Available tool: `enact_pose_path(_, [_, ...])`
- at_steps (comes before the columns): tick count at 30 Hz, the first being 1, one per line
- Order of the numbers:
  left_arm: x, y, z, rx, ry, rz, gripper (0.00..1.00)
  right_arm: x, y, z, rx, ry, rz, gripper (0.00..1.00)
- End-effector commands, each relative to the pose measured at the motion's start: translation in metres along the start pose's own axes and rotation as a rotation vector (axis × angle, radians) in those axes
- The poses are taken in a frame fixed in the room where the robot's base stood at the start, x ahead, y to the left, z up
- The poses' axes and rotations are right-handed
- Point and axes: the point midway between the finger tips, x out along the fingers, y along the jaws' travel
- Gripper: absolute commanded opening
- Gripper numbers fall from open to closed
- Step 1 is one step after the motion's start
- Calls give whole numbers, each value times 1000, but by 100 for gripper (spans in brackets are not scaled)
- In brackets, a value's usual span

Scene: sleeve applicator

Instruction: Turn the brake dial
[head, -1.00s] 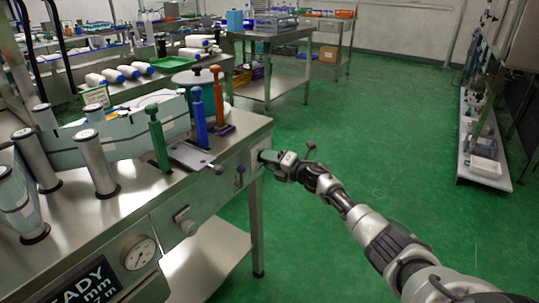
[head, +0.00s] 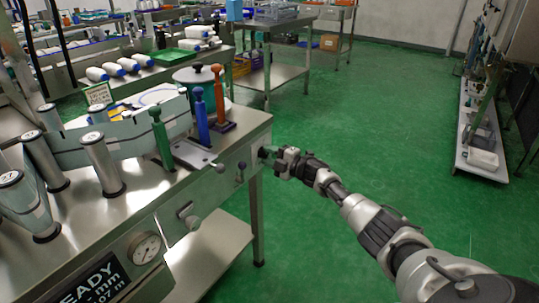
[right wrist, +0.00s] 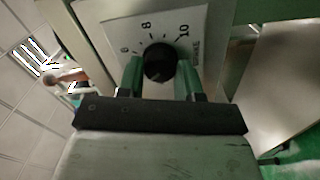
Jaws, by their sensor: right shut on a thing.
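The brake dial (right wrist: 159,62) is a round black knob on a pale plate (right wrist: 112,36) with printed numbers, among them 8 and 10. It shows in the right wrist view, upper middle. My right gripper (right wrist: 160,75) has its two green fingers on either side of the knob, shut on it. In the head view my right gripper (head: 272,156) is at the right end face of the steel machine (head: 200,190), and the knob itself is hidden there. My left gripper is not in view.
Green, blue (head: 201,118) and orange upright handles stand on the machine top near its right corner. Small levers (head: 241,172) and a gauge (head: 146,248) are on its front. The green floor (head: 350,130) beyond is clear.

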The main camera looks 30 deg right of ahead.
Motion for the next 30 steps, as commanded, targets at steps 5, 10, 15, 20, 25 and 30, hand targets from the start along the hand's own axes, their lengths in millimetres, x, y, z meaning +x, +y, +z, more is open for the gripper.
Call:
enact_pose_path(5, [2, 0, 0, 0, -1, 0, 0, -1, 0, 1, 8, -3, -1, 12])
enact_pose_path(10, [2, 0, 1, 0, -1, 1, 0, -1, -1, 1, 8, -3, -1, 12])
enact_pose_path(15, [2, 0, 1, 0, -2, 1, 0, -1, -1, 1, 7, -3, -1, 47])
enact_pose_path(20, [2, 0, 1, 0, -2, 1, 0, 0, 0, 1, 7, -2, -1, 61])
enact_pose_path(25, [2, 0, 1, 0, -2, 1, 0, 0, 0, 0, 7, -1, -1, 61])
enact_pose_path(30, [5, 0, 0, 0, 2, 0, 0, -10, 0, 1, 6, -2, -2, 61])
